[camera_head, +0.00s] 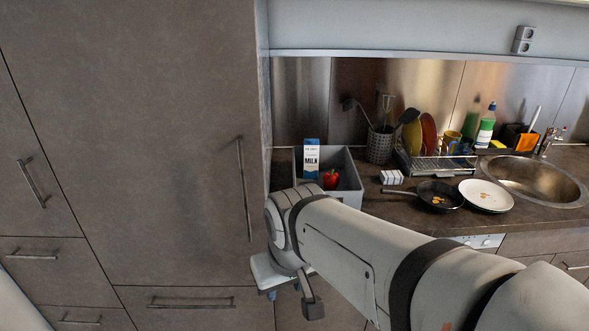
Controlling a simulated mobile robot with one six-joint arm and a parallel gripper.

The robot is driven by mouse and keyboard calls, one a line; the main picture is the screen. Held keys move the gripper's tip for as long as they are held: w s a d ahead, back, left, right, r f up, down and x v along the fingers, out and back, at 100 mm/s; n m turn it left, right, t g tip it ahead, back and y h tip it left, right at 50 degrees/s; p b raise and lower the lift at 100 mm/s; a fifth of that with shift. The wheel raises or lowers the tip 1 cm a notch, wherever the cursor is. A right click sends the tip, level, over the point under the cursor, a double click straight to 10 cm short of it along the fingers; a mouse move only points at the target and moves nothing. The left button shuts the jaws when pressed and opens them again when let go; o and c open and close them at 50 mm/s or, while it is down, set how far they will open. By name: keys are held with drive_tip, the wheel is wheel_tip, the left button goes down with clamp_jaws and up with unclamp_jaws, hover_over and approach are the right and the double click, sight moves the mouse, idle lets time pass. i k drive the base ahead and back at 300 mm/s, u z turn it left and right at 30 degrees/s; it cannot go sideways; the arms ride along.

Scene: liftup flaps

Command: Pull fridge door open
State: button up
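A tall brown door panel (130,130), which looks like the fridge door, fills the left-centre of the head view. It is shut flush with the panels around it. Its long vertical bar handle (244,190) runs along its right edge. My arm reaches in from the lower right, with its wrist just right of the handle's lower end. My gripper (288,292) hangs below the wrist, apart from the visible handle in the picture. It is partly hidden by the arm, and its fingers do not show clearly enough to tell whether they are open.
A grey crate (350,184) with a milk carton (312,158) and a red pepper (331,179) stands on the counter right of the door. Pans (441,195), a dish rack (436,165) and a sink (532,180) lie further right. A drawer handle (190,302) protrudes below the door.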

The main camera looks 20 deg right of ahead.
sight(145, 115)
drive_tip(key=z, duration=0.35)
drive_tip(key=i, duration=0.7)
drive_tip(key=z, duration=0.3)
drive_tip(key=k, duration=0.9)
drive_tip(key=z, duration=0.15)
drive_tip(key=i, duration=1.4)
drive_tip(key=u, duration=0.1)
drive_tip(key=k, duration=0.5)
drive_tip(key=u, duration=1.15)
